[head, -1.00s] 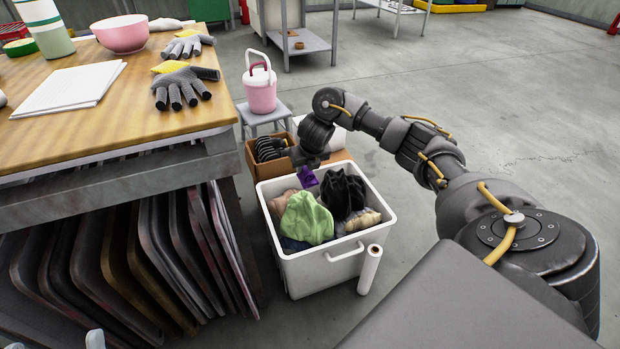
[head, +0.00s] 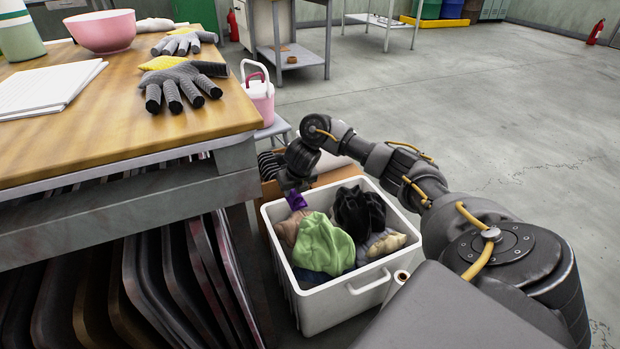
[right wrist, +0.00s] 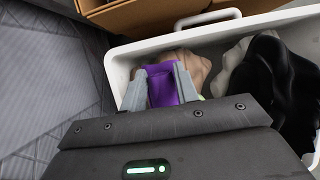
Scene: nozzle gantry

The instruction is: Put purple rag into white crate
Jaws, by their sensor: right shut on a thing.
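The purple rag (head: 296,201) hangs from my right gripper (head: 295,190) at the far left part of the white crate (head: 330,307). In the right wrist view my right gripper (right wrist: 162,85) is shut on the purple rag (right wrist: 163,86), which lies between its two grey fingers. The rag is over the opening of the white crate (right wrist: 190,36), inside its rim as seen from the wrist. Whether it touches the cloths below I cannot tell. My left gripper is not in view.
The crate holds a green cloth (head: 322,245), a black cloth (head: 360,212) and beige cloths. A cardboard box (head: 270,190) stands behind it. A wooden table (head: 120,120) with gloves stands close on the left. A white roll (head: 399,279) stands at the crate's front right.

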